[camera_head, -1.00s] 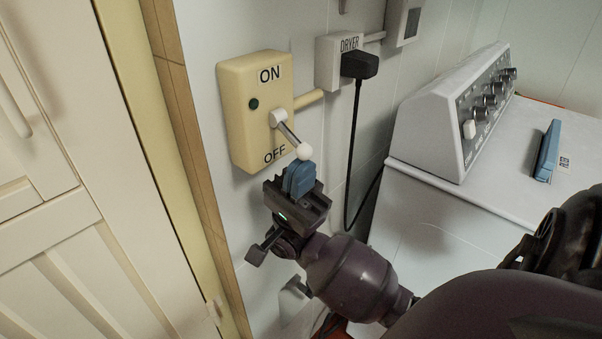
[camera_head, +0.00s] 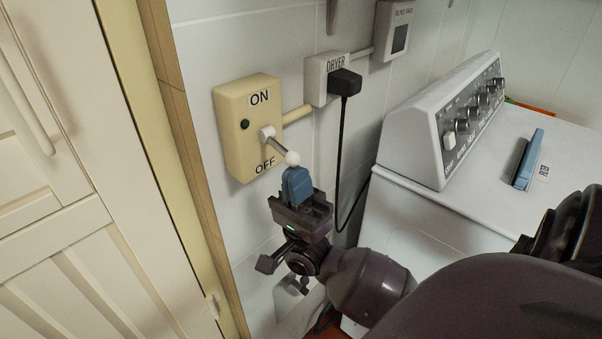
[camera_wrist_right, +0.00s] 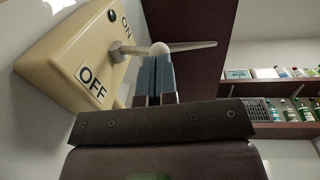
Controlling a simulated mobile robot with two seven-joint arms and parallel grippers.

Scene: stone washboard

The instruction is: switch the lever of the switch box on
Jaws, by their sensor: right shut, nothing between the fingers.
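The switch box (camera_head: 236,150) is a cream box on the tiled wall, with ON at the top, OFF at the bottom and a dark green round light. Its lever (camera_head: 278,144) is a metal rod with a white ball knob, and it points down and outward toward OFF. My right gripper (camera_head: 297,178) is shut and empty, with its blue fingertips just below the ball knob. In the right wrist view the box (camera_wrist_right: 75,70) is at the left, and the knob (camera_wrist_right: 160,49) shows right at the blue fingertips (camera_wrist_right: 154,72). I cannot tell whether they touch. My left gripper is not in view.
A dryer outlet (camera_head: 325,78) with a black plug and hanging cable (camera_head: 341,160) is right of the box. A white machine (camera_head: 440,215) with a knobbed panel stands at the right. A cream door (camera_head: 60,190) is at the left. Shelves with bottles (camera_wrist_right: 275,108) show in the wrist view.

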